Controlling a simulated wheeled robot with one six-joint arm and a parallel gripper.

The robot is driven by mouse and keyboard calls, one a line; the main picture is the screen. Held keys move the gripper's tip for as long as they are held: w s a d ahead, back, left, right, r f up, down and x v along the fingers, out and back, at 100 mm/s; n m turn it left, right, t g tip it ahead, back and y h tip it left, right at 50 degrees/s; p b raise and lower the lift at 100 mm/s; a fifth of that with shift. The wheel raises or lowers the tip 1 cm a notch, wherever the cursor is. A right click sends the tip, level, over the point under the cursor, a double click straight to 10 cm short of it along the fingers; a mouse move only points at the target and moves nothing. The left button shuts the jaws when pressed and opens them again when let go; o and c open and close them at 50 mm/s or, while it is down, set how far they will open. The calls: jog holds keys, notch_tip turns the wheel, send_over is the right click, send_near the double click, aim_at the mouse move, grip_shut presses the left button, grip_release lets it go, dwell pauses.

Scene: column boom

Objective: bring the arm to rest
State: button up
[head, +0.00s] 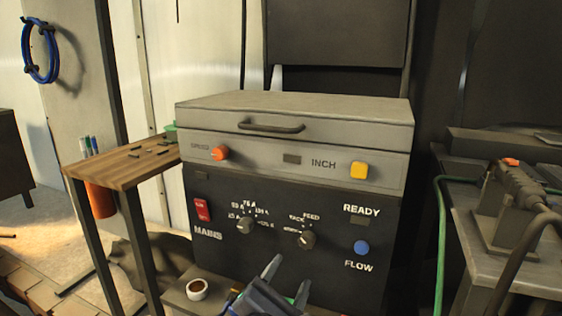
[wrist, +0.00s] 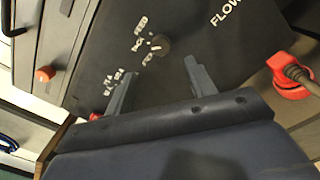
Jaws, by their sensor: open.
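My gripper (head: 287,282) is at the bottom of the head view, low in front of the dark control panel (head: 275,215) of a welding machine. Its two fingers stand apart with nothing between them. In the wrist view my gripper (wrist: 158,85) also shows open and empty, with the tilted panel (wrist: 190,40) beyond the fingertips. A selector knob (wrist: 160,44) lies just past them. I cannot tell whether the fingers touch the panel; they look apart from it. Most of my arm is out of the head view.
A small cup (head: 197,289) of brown content stands on a ledge left of my gripper. A wooden side table (head: 120,168) is at left. A bench with a torch (head: 508,200) and green hose (head: 440,240) is at right. A red connector (wrist: 290,78) with a cable shows in the wrist view.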

jog(key=b+x, duration=0.1)
jog(key=x, duration=0.9)
jog(key=shift+w+d+r, duration=0.15)
jog(key=shift+w+d, duration=0.05)
jog(key=shift+w, duration=0.15)
jog(key=n+p, duration=0.3)
jog(key=p, duration=0.1)
jog(key=shift+r+n, duration=0.1)
jog(key=shift+n, duration=0.3)
jog(key=n+p, duration=0.4)
jog(key=p, duration=0.1)
jog(key=shift+a+n, duration=0.1)
jog(key=shift+n, duration=0.3)
jog(key=shift+s+a+n, duration=0.15)
jog(key=shift+s+n, duration=0.15)
jog(key=shift+s, duration=0.05)
jog(key=p, duration=0.2)
send_near(306, 241)
jog(key=shift+s+a, duration=0.15)
jog(key=shift+s, duration=0.15)
